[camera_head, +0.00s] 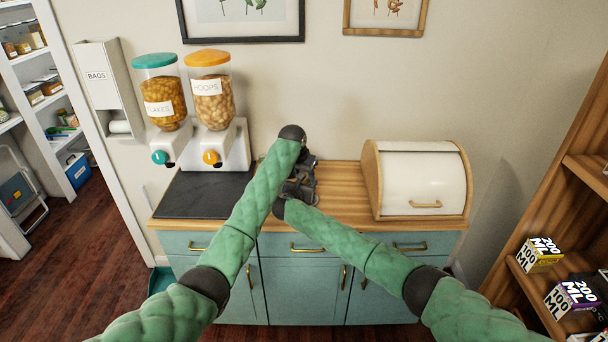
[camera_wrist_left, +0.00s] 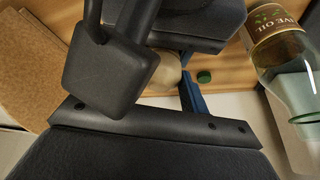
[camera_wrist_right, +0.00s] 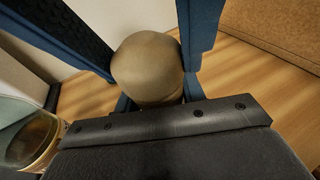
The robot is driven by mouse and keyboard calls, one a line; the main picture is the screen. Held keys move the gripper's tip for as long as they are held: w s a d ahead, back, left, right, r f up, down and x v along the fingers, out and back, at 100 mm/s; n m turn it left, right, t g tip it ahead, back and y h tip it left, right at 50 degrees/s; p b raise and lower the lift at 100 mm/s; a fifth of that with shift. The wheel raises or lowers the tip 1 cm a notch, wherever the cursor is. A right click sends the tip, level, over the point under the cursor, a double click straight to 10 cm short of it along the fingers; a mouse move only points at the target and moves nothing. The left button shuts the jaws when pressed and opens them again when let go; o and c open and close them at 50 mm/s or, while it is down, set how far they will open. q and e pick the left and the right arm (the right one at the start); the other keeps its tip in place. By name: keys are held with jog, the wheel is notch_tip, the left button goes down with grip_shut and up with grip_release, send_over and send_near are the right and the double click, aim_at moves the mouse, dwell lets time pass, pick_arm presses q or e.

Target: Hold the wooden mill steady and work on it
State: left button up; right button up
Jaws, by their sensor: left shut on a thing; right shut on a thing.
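The wooden mill is hidden behind my arms in the head view. Its rounded, pale brown top (camera_wrist_right: 147,68) shows in the right wrist view, between the blue fingers of my right gripper (camera_wrist_right: 152,97), which is shut on it. In the left wrist view a small pale part of the mill (camera_wrist_left: 168,72) shows past dark gripper parts. My left gripper (camera_head: 303,178) is over the counter in the head view, close to the right one, and shut on the mill. Its grip is mostly covered. I cannot tell whether the mill's top is turned.
An olive oil bottle (camera_wrist_left: 283,50) and a green cap (camera_wrist_left: 204,76) are near the grippers. On the wooden counter (camera_head: 345,205), a bread box (camera_head: 425,180) stands right. Two cereal dispensers (camera_head: 165,100) stand left, behind a dark mat (camera_head: 200,197). A shelf (camera_head: 555,210) is at far right.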

pick_arm(q)
jog(key=shift+d+n+t+y, duration=0.15)
jog(key=shift+n+y, duration=0.4)
jog(key=shift+n, duration=0.85)
jog(key=shift+a+n+t+y, duration=0.15)
jog(key=shift+n+y, duration=0.4)
jog(key=shift+n, duration=0.85)
jog(key=shift+d, duration=0.1)
jog(key=o, duration=1)
jog(key=shift+r, duration=0.1)
jog(key=v, duration=1.1)
jog(key=shift+s+r, duration=0.25)
jog(key=shift+r, duration=0.05)
pick_arm(e)
jog(key=o, duration=1.2)
